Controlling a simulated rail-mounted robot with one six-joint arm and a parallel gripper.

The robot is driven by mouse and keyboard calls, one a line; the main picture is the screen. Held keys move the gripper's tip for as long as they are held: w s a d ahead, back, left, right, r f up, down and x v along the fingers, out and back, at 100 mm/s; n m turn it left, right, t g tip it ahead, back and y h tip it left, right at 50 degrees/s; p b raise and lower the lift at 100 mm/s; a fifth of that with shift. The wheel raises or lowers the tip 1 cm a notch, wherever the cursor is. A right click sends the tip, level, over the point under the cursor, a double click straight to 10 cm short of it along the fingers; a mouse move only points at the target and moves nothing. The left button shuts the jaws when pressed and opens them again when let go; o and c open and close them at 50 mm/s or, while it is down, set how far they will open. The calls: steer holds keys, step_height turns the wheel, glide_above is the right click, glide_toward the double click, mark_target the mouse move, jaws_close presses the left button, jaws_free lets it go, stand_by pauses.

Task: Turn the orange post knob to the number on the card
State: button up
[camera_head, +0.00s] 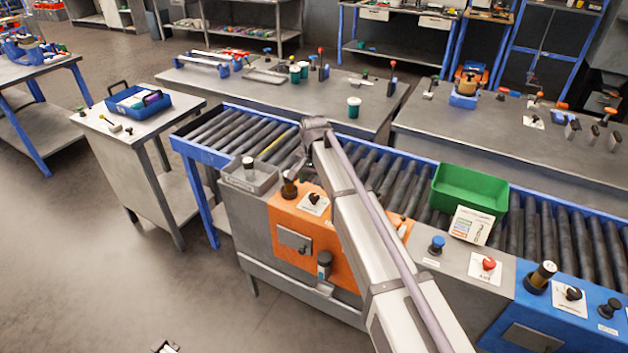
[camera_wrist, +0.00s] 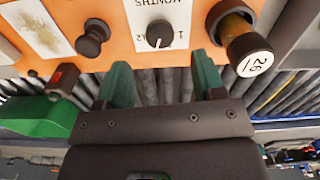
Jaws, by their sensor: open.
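The orange post (camera_head: 290,240) stands in front of the roller conveyor. Its dark knob (camera_wrist: 158,33) sits on a white plate marked MONTHS, with numbers too partly covered to read fully; it also shows in the head view (camera_head: 314,198). My gripper (camera_wrist: 163,75) is open and empty, its two green fingers spread either side of the knob's line but apart from it. A white card (camera_head: 472,225) leans by the green bin, its print too small to read. In the head view my gripper's fingers are not clear.
A dark-and-amber cylinder with a white numbered end (camera_wrist: 248,55) stands close beside my right finger. A black round knob (camera_wrist: 92,38) is to the left. The green bin (camera_head: 470,187) sits on the conveyor. A blue post (camera_head: 570,320) stands at right.

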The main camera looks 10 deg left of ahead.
mark_target(314, 196)
step_height(314, 196, up, 5)
steer(key=p, duration=0.3)
steer(key=shift+r, duration=0.15)
steer(key=s+d+n, duration=0.2)
steer(key=s+d, duration=2.5)
steer(key=d, duration=0.2)
steer(key=shift+s+n, duration=0.4)
